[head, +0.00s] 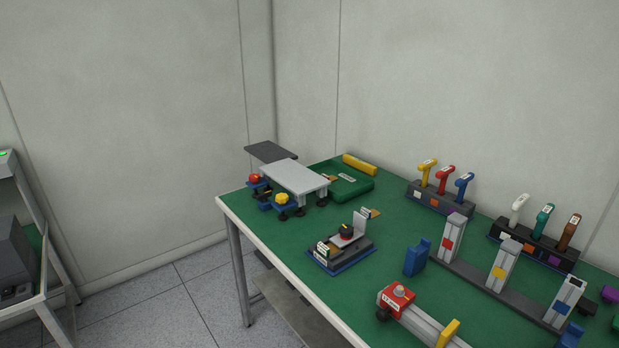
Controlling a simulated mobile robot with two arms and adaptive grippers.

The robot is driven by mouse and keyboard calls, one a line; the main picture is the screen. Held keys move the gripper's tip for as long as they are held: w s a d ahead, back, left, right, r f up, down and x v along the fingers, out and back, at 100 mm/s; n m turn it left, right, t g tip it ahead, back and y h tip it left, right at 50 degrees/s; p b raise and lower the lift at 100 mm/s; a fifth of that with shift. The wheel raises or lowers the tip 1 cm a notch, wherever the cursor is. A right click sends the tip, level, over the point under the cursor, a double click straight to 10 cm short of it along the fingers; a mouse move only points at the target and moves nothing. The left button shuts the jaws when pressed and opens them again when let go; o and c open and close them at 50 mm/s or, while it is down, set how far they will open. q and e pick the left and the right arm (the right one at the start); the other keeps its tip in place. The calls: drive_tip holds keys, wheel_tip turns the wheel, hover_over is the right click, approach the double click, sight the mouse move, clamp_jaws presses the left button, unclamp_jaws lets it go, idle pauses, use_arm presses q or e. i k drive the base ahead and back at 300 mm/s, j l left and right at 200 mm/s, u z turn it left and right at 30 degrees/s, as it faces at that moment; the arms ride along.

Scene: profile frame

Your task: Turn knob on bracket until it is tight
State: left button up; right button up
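Several knob-like parts show in the head view, and I cannot tell which one is the task's knob. A dark round knob with some red (346,230) sits on a small grey fixture with a blue base (340,262). A black knob (383,315) is at the side of a red block (396,296) on an aluminium profile (419,325). A red knob (254,178) and a yellow knob (281,198) sit on blue parts by a raised grey plate (294,176). A blue bracket (416,258) stands on the table. Neither gripper is in view.
The green-topped table (290,246) stands against the wall. A green tray (351,188) and racks of coloured handled tools (440,196) (534,243) are at the back. Upright profiles stand on a dark rail (478,279) at right. A shelf unit (40,250) stands far left. Floor between is clear.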

sight(346, 231)
drive_tip(key=z, duration=0.4)
drive_tip(key=i+j+z, duration=0.15)
drive_tip(key=z, duration=0.2)
drive_tip(key=j+z, duration=0.35)
drive_tip(key=i+j+z, duration=0.1)
drive_tip(key=j+z, duration=0.6)
drive_tip(key=j, duration=1.7)
drive_tip(key=k+j, duration=0.15)
drive_tip(key=k, duration=0.4)
